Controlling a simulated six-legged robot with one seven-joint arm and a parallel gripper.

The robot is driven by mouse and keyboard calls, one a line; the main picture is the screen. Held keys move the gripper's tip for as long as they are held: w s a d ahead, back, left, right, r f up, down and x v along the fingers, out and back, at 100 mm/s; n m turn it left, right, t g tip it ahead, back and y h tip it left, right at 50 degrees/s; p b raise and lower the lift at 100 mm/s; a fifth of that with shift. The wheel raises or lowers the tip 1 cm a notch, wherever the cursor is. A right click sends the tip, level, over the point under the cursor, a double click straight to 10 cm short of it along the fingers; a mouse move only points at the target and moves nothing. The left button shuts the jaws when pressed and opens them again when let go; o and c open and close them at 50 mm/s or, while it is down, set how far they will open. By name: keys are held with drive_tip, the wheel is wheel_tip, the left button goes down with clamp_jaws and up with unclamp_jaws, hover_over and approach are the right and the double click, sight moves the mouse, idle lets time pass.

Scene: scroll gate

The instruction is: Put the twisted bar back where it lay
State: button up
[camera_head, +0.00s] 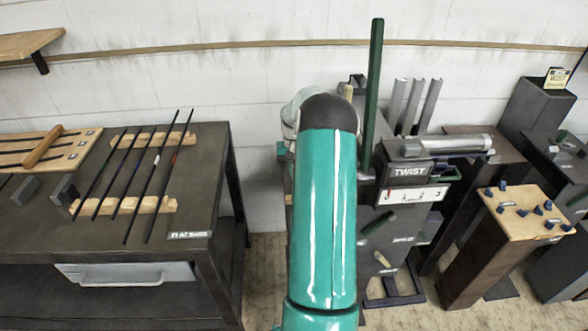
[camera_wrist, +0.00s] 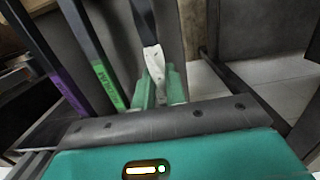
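In the wrist view, my gripper (camera_wrist: 160,88) has its green fingers on either side of a dark bar (camera_wrist: 143,18) with a white marked stretch and appears shut on it. Whether this bar is twisted is not clear. In the head view my teal arm hides the gripper and this bar. Several thin dark bars (camera_head: 112,170) lie side by side across two wooden rests (camera_head: 165,205) on the dark table (camera_head: 205,265) at the left, near a label reading FLAT BARS. One bar there has a white mark, another a red one.
The twisting machine (camera_head: 408,170), marked TWIST, stands right of my arm beside a tall green post (camera_head: 374,90). A wooden-topped stand (camera_head: 525,220) with blue pegs is further right. In the wrist view, uprights with purple and green (camera_wrist: 107,82) labels stand close left of my gripper.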

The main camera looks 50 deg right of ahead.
drive_tip(key=o, duration=0.5)
drive_tip(key=r, duration=1.4)
drive_tip(key=shift+w+d, duration=0.3)
drive_tip(key=shift+d, duration=0.05)
drive_tip(key=w+a+r+n+t+h, duration=0.15)
drive_tip(key=a+r, duration=0.35)
drive_tip(key=a, duration=0.5)
drive_tip(key=s+a+r+n, duration=0.1)
drive_tip(key=a+r+n, duration=0.1)
drive_tip(key=a+r, duration=0.5)
drive_tip(key=w+a+r+n+t+h, duration=0.1)
drive_tip(key=a+r+n, duration=0.15)
drive_tip(key=a, duration=0.95)
drive_tip(key=s+a+n+t, duration=0.1)
drive_tip(key=s+a, duration=0.4)
drive_tip(key=a, duration=0.2)
drive_tip(key=s+a+f+n+t+y, duration=0.1)
drive_tip(key=s+a, duration=0.5)
drive_tip(key=a, duration=0.1)
drive_tip(key=s+a+n+t+y, duration=0.1)
drive_tip(key=s+a, duration=0.4)
drive_tip(key=a, duration=0.1)
drive_tip(key=shift+s+a+f+n+t, duration=0.25)
drive_tip(key=shift+s+a+n+t, duration=0.05)
drive_tip(key=shift+a+n+t, duration=0.1)
